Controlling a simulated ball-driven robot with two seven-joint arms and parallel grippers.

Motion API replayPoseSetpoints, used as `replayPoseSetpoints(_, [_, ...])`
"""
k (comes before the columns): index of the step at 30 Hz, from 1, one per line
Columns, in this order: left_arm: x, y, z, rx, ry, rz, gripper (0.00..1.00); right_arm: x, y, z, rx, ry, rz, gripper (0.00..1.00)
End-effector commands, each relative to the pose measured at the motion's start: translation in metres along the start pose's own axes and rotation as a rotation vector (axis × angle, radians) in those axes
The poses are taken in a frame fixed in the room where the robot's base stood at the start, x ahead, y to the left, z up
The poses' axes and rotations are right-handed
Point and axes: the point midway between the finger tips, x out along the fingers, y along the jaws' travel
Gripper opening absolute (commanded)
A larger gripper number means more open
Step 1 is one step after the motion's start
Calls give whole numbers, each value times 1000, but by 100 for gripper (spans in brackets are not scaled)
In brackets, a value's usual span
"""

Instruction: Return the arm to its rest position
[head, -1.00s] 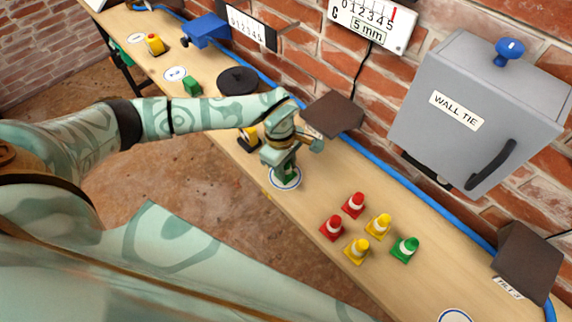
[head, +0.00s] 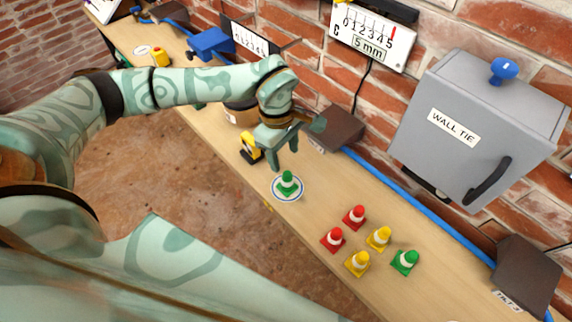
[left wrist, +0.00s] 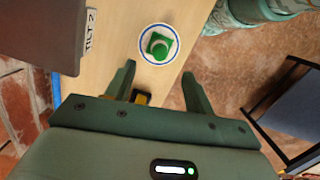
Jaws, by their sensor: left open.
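My left gripper (head: 284,158) is open and empty in the head view, above the bench and behind a green cone. Its two fingers also show in the left wrist view (left wrist: 160,82), spread with nothing between them. The green cone (head: 287,184) with a white band stands upright on a white disc with a blue ring (head: 277,195). In the left wrist view the cone (left wrist: 159,45) and disc (left wrist: 147,33) lie beyond the fingertips, apart from them. My right gripper does not show.
Red cones (head: 333,239), yellow cones (head: 358,263) and a green cone (head: 405,262) stand on the bench to the right. A yellow-black item (head: 250,149) sits near the gripper. A grey "WALL TIE" box (head: 480,125) and a dark tilt block (head: 340,128) are along the brick wall.

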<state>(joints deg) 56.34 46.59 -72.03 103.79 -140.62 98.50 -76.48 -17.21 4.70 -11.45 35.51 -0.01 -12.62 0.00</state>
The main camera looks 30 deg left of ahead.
Motion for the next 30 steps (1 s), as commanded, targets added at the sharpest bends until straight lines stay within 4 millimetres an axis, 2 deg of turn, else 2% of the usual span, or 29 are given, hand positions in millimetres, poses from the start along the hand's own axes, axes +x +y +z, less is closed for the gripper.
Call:
replayPoseSetpoints(3, [-14,0,0,0,1,1,54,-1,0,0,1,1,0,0])
replayPoseSetpoints(6, [-17,0,0,0,0,-1,54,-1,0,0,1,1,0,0])
replayPoseSetpoints(20, [-17,0,0,0,0,-1,54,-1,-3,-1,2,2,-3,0])
replayPoseSetpoints(23, [-15,-1,9,8,-31,5,54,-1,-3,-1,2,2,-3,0])
replayPoseSetpoints(26, [-8,-5,47,25,-167,20,54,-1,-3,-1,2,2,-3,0])
replayPoseSetpoints(29, [-9,-15,118,17,-446,49,54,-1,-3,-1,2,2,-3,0])
replayPoseSetpoints(30, [-16,-20,152,-9,-598,60,54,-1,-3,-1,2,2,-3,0])
